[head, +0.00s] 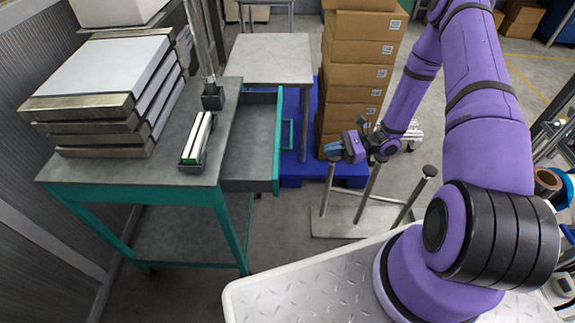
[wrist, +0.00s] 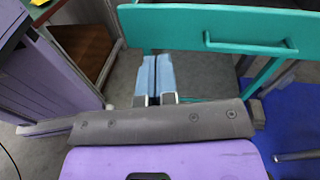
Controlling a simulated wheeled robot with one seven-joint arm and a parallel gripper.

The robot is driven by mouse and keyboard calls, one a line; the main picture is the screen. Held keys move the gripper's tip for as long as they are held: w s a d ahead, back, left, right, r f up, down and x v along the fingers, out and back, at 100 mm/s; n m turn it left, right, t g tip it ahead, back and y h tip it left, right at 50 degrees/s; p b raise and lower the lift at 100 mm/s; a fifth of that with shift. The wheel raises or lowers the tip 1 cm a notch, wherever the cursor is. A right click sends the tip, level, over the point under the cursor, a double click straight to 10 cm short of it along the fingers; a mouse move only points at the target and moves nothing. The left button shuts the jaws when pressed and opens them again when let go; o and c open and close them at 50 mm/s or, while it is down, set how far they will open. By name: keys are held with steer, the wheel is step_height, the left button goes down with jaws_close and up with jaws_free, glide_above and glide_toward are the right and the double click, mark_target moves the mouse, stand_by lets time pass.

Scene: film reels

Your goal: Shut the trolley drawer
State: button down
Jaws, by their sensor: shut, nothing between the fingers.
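The trolley (head: 108,171) has a grey top and teal legs and stands at the left in the head view. Its drawer (head: 250,150) is pulled out to the right, and its grey inside looks empty. In the wrist view the teal drawer front (wrist: 215,28) with its bar handle (wrist: 250,45) spans the top. My gripper (head: 334,151) is to the right of the drawer front in the head view, apart from it. In the wrist view its blue fingers (wrist: 157,76) are together, empty, and point toward the drawer front's lower edge.
Stacked flat cases (head: 105,90) and a small black tray (head: 197,140) rest on the trolley top. Cardboard boxes (head: 356,75) stand on a blue pallet (head: 292,160) behind my gripper. A metal stand with posts (head: 365,205) is below my arm. A grey table (head: 270,58) stands behind the drawer.

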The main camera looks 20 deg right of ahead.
mark_target(233, 171)
step_height(233, 171, down, 6)
steer(key=s+m+t, duration=0.1)
steer(key=m+t, duration=0.2)
steer(key=x, duration=1.4)
steer(key=shift+s+r, duration=0.2)
steer(key=shift+a, duration=0.1)
steer(key=x, duration=1.7)
steer(key=shift+a, duration=0.25)
steer(key=shift+a+r, duration=0.1)
steer(key=shift+r, duration=0.05)
